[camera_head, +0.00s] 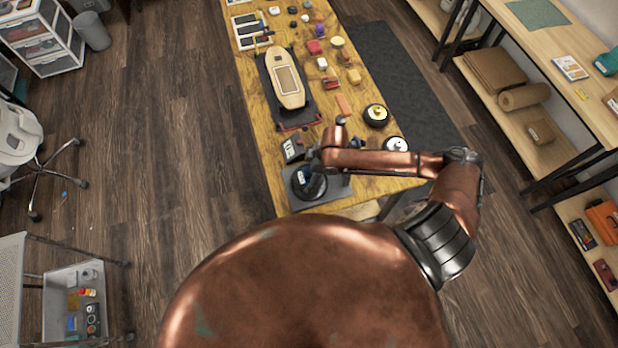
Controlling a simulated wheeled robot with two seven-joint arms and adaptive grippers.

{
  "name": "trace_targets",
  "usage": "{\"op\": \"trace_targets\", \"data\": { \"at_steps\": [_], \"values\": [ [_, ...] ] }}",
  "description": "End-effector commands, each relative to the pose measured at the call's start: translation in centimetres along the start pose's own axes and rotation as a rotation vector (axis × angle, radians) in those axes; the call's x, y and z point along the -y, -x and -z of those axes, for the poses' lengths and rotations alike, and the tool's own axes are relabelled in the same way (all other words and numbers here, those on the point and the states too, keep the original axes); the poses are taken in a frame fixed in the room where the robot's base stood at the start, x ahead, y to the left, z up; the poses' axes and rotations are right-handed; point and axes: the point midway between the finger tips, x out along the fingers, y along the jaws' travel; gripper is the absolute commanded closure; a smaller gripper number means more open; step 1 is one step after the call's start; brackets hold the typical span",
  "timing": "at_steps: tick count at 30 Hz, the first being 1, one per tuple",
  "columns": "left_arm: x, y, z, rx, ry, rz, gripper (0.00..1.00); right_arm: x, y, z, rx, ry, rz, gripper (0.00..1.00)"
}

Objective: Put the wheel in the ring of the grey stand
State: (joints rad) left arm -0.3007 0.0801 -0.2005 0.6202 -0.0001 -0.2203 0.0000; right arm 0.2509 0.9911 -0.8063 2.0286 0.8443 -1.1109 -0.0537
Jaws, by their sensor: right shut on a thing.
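The grey stand (338,192) is at the near left corner of the wooden workbench, its flat plate partly showing. My right gripper (309,180) is low over the stand, below the end of my copper arm. It is shut on a dark round thing that looks like the wheel (313,191). The stand's ring is hidden or too dark to tell apart, so I cannot tell whether the wheel is inside it or above it. My left gripper is not in view.
A small dark device (293,149) is just behind the stand. A beige skateboard deck (287,79) lies farther back on a dark holder, with several small parts beside it.

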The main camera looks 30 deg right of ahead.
Motion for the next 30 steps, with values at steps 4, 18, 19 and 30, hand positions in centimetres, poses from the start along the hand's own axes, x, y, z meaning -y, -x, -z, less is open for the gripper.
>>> {"op": "trace_targets", "data": {
  "at_steps": [4,18,19,30],
  "values": [
    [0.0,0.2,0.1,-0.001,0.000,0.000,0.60,0.2,-1.9,-0.8,0.002,-0.002,0.003,0.48],
    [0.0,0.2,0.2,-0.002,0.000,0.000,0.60,0.2,-2.5,-1.0,0.003,-0.001,0.003,0.10],
    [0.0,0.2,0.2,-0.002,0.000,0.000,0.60,0.2,-2.5,-1.0,0.003,-0.001,0.003,0.08],
    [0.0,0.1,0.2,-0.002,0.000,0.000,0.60,0.2,-2.5,-1.0,0.003,-0.001,0.003,0.00]
  ]
}}
